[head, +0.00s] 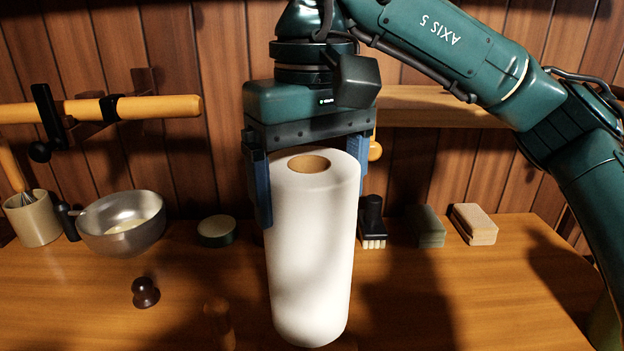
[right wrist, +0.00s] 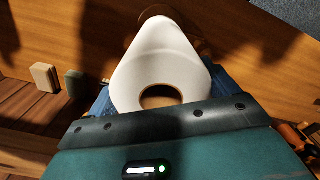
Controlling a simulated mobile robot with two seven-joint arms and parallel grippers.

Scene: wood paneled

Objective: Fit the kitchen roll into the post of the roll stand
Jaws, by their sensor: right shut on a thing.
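The kitchen roll (head: 312,250) is a tall white cylinder with a brown core hole at its top. It stands nearly upright in my right gripper (head: 313,200), whose blue fingers are shut on its two sides near the top. In the right wrist view the roll (right wrist: 165,65) points away between the fingers, its core hole close to the palm. A wooden upright (head: 219,322) at the bottom edge, left of the roll, looks like the roll stand's post; its base is cut off. The roll's lower end hides what is behind it. My left gripper is not in view.
A metal bowl (head: 122,224), a utensil crock (head: 33,218), a round tin (head: 217,231), a brush (head: 372,222) and two sponge-like blocks (head: 474,224) line the back. A dark knob (head: 145,292) sits at front left. The table right of the roll is clear.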

